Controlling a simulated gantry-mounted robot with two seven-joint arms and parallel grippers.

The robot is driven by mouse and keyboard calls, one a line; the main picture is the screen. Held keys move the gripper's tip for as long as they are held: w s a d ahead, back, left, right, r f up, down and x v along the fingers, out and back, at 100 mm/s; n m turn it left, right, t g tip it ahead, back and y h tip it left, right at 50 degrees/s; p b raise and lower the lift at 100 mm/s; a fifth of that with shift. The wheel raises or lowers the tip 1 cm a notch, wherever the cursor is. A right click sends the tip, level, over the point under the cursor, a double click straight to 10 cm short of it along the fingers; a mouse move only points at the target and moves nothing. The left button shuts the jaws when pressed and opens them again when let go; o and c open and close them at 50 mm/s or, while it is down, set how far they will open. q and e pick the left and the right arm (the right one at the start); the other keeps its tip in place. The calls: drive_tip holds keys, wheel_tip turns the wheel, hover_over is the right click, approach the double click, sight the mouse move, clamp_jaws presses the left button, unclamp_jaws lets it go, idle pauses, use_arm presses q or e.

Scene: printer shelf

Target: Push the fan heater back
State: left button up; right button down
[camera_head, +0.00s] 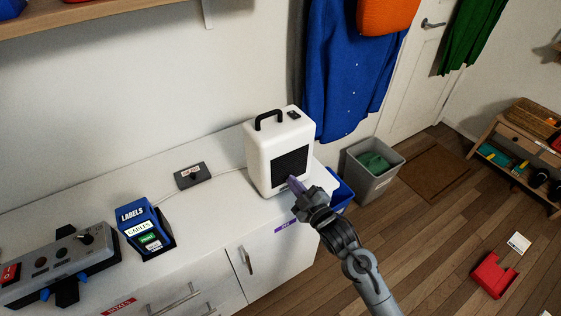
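The fan heater (261,151) is a white upright box with a black handle on top and a dark grille on its front. It stands near the right end of the white cabinet top. My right gripper (294,187) is at the lower front of the heater, just below the grille. Its fingertips look close to the heater's front; I cannot tell whether they touch it. The fingers are small and dark here, so their opening is unclear. My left gripper is out of view.
A small grey switch box (191,175) sits left of the heater, with a cable. A blue labels box (147,228) and a grey device (58,267) stand further left. A grey bin (373,172) stands on the floor right of the cabinet.

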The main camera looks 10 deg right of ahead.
sight(287, 174)
drive_tip(key=shift+x, duration=0.75)
drive_tip(key=shift+w+a+b, duration=0.2)
drive_tip(key=shift+w+b, duration=0.2)
drive_tip(key=shift+w, duration=0.25)
drive_tip(key=shift+w+a, duration=0.25)
drive_tip(key=shift+w, duration=0.45)
drive_tip(key=shift+b+x, duration=0.65)
drive_tip(key=shift+x, duration=0.35)
drive_tip(key=shift+f, duration=0.15)
drive_tip(key=shift+f, duration=0.1)
idle(0.5)
